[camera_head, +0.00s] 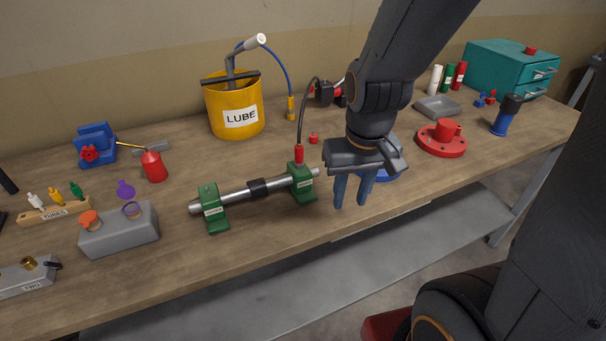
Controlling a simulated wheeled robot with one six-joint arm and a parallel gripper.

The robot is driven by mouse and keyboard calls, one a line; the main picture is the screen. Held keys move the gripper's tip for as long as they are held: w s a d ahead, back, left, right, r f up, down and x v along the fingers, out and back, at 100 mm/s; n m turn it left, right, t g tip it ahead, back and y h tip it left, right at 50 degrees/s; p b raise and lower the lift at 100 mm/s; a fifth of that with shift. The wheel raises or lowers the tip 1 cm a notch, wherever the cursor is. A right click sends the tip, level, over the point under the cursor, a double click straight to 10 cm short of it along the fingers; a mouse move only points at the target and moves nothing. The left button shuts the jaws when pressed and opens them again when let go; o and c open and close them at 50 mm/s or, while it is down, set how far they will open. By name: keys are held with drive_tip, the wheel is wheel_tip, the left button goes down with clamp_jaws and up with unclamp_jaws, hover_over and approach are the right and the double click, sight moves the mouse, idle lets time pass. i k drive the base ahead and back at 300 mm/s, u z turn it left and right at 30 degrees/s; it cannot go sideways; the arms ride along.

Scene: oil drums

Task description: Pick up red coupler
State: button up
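A small red cylindrical fitting (299,154) stands upright at the end of a black hose, above the right green bracket (303,185). A separate small red piece (314,138) lies on the bench behind it. I cannot tell for sure which of these is the red coupler. My gripper (351,204) points down over the bench, to the right of the bracket. Its two blue fingers are apart with nothing visible between them. A blue round object (382,174) is partly hidden behind the gripper.
A metal rod (240,193) with a black sleeve runs through two green brackets. A yellow LUBE bucket (222,98) stands behind, and a red flanged part (440,145) sits to the right. The bench front edge is close below the gripper.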

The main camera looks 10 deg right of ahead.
sight(298, 149)
drive_tip(key=u, duration=0.45)
drive_tip(key=k, duration=0.7)
drive_tip(key=u, duration=0.7)
drive_tip(key=i, duration=1.05)
drive_tip(key=z, duration=0.8)
